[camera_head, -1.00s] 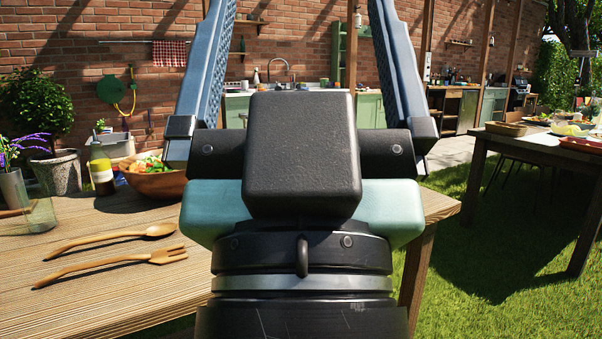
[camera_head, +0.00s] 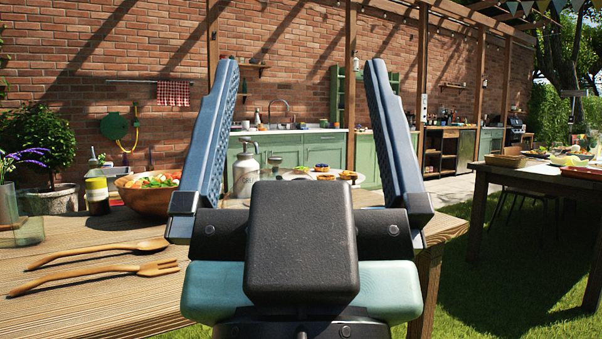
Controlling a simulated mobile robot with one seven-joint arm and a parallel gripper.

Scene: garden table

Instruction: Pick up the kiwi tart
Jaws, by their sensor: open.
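My gripper (camera_head: 302,68) is open and empty, its two blue fingers pointing up and wide apart in the middle of the head view. Several small tarts (camera_head: 325,177) show between the fingers, beyond the gripper's dark body, on a pale plate (camera_head: 287,176) at the far part of the wooden table. They are small in the picture, and I cannot tell for sure which one is the kiwi tart. The gripper's body hides the table in front of the plate. The fingers touch nothing.
A metal flask (camera_head: 246,170) stands just left of the tarts. A wooden salad bowl (camera_head: 150,196) and a dark bottle (camera_head: 97,192) stand further left. A wooden spoon (camera_head: 100,253) and fork (camera_head: 95,278) lie on the near table (camera_head: 130,305). Another table (camera_head: 485,185) stands at right.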

